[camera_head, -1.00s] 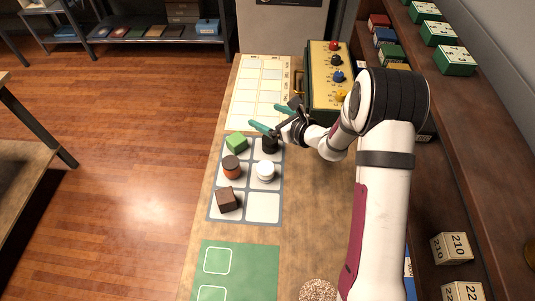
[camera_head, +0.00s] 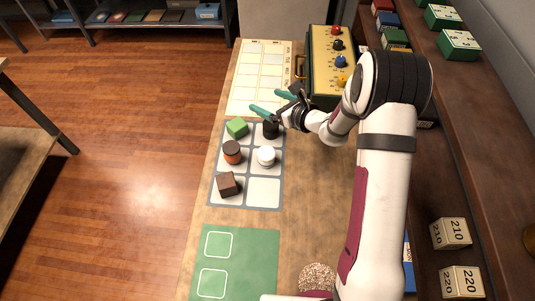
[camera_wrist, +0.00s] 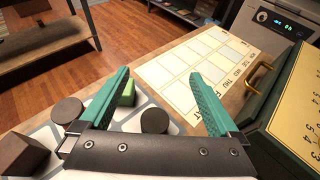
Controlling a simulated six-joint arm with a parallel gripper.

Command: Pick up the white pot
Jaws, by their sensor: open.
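The white pot (camera_head: 265,156) is a small round white piece standing upright in the middle right cell of the grey tray (camera_head: 264,193). It is not visible in the wrist view. My gripper (camera_head: 268,101) has two teal fingers spread apart with nothing between them. It is above the table near the tray's far edge, beyond the white pot. The teal fingers also show in the wrist view (camera_wrist: 160,98), pointing toward the calendar sheet.
A yellow panel box (camera_head: 322,70) stands right of the calendar sheet (camera_head: 262,75). A green mat (camera_head: 250,262) lies nearer.

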